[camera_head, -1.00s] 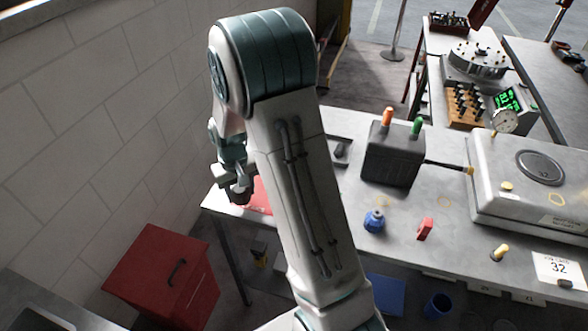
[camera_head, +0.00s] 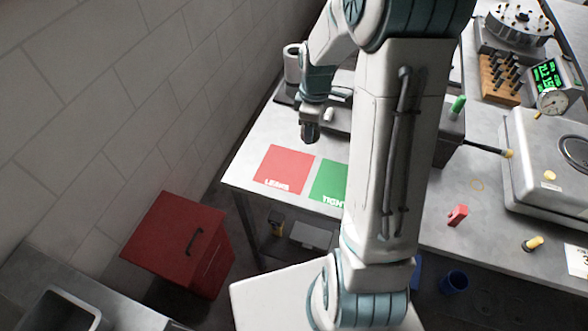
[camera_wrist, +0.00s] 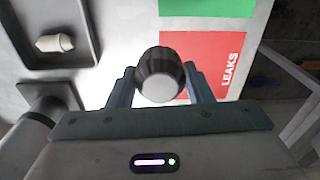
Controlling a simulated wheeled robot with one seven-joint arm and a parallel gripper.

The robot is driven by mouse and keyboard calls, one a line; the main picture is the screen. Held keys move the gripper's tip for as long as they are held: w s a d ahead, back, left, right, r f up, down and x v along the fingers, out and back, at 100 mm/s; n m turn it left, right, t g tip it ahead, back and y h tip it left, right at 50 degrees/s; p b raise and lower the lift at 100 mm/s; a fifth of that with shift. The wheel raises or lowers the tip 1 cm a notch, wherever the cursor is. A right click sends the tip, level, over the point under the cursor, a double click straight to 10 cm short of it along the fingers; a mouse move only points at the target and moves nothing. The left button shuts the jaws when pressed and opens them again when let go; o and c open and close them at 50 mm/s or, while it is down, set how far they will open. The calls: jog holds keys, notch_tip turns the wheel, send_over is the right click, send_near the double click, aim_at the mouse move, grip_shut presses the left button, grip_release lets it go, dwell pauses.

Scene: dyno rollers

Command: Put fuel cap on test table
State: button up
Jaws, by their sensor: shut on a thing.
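My gripper (camera_wrist: 160,85) is shut on a dark, round, ribbed fuel cap (camera_wrist: 160,76) with a pale grey end face, seen in the wrist view. In the head view, the cap (camera_head: 309,131) shows dark at the tip of my gripper (camera_head: 311,122), above the far left part of the grey test table (camera_head: 252,152). The red "LEAKS" mat (camera_head: 284,170) lies on the table just in front, and the wrist view shows it (camera_wrist: 218,56) behind the cap. The green "TIGHT" mat (camera_head: 329,181) is beside it, partly hidden by my arm.
A dark tray with a small white piece (camera_wrist: 55,43) lies near the gripper. A red cabinet (camera_head: 180,243) stands on the floor at left. A grey tank (camera_head: 550,160), a red block (camera_head: 457,215) and a yellow-tipped fitting (camera_head: 532,243) are on the table at right.

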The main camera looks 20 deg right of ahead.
jog(key=s+d+r+n, duration=0.4)
jog(key=d+r+n, duration=0.15)
jog(key=n, duration=0.75)
jog(key=shift+n, duration=0.3)
jog(key=a+f, duration=0.2)
jog(key=a, duration=0.1)
jog(key=a+f, duration=0.3)
jog(key=a, duration=0.1)
jog(key=a+f+p, duration=0.1)
jog(key=a+f, duration=0.1)
jog(key=a, duration=0.2)
jog(key=shift+s+f, duration=0.15)
jog(key=shift+f, duration=0.1)
jog(key=shift+a+f, duration=0.15)
jog(key=shift+f, duration=1.9)
jog(key=shift+f, duration=0.1)
jog(key=o, duration=1.1)
